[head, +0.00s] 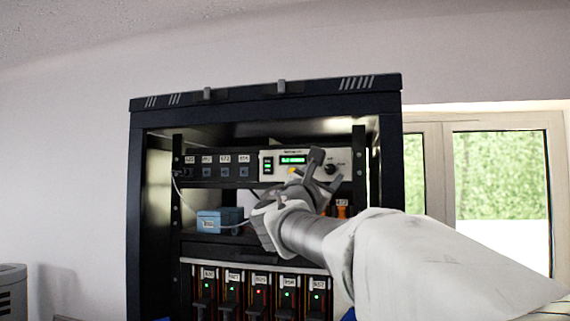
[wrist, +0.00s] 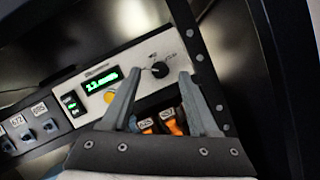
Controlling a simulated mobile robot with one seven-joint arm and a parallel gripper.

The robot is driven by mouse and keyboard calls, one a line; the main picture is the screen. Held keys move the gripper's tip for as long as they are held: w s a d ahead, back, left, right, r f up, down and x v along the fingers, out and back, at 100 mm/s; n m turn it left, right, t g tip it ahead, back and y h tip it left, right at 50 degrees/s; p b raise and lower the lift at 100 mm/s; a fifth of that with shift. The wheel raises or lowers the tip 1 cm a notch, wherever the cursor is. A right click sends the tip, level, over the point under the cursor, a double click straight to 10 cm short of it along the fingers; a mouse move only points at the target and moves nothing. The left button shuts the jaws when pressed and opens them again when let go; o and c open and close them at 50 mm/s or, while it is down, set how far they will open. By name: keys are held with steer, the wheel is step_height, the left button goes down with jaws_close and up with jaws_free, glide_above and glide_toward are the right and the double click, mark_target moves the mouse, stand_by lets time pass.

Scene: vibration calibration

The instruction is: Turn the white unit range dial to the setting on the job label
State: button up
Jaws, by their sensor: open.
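The white unit (wrist: 142,62) is mounted in the dark rack and also shows in the head view (head: 267,160). It has a green lit display (wrist: 103,83), a yellow round button (wrist: 109,97) and a black dial (wrist: 160,69) at its right end. The display digits are too blurred to read surely. My gripper (wrist: 157,82) is open and empty, with its fingertips before the unit's front and the dial between and a little beyond them. In the head view my gripper (head: 324,165) covers part of the unit. I cannot make out a job label.
Orange-handled items with number tags (wrist: 172,127) sit below the unit. A blue box (head: 219,220) stands on the shelf at left. Several numbered modules with small lights (head: 258,292) fill the lower rack. The dark rack frame (head: 391,150) stands close at right.

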mark_target(330, 169)
steer(key=shift+x, duration=1.1)
jaws_close()
